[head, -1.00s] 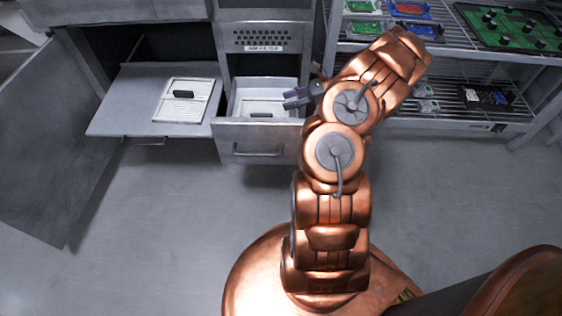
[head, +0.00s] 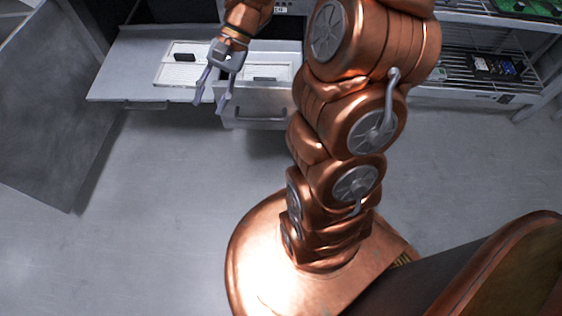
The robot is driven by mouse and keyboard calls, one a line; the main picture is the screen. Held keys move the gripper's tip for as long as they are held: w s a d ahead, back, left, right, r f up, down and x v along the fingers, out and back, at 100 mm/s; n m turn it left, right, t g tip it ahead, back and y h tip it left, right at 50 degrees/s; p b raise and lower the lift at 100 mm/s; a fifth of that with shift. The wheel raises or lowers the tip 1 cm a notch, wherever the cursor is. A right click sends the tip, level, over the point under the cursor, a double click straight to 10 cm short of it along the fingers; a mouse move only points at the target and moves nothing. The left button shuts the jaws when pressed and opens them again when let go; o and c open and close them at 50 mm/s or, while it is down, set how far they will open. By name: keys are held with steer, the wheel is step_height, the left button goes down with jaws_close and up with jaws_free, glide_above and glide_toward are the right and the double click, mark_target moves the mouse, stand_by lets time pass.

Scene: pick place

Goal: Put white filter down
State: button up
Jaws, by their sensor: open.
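A white filter (head: 172,74) with a dark handle lies flat on the pulled-out grey shelf (head: 125,70) at the upper left. Another white panel with a dark handle (head: 280,72) lies inside the open drawer (head: 258,104), right of the shelf. Which of the two the task means I cannot tell. My gripper (head: 210,100) is open and empty, its fingers pointing down toward the front edge, between the shelf filter and the drawer. My gripper and wrist cover part of the shelf filter's right side and the drawer's left side.
A grey cabinet door (head: 50,120) stands open at the left. A wire rack (head: 480,65) with circuit boards stands at the right. The floor (head: 150,200) in front of the drawer is clear.

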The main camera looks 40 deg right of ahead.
steer(key=s+d+n+g+h, duration=0.1)
steer(key=s+n+h, duration=0.7)
steer(key=s, duration=1.4)
steer(key=shift+s+d+r+n+h, duration=0.25)
steer(key=shift+n+h, duration=0.15)
steer(key=shift+n, duration=0.2)
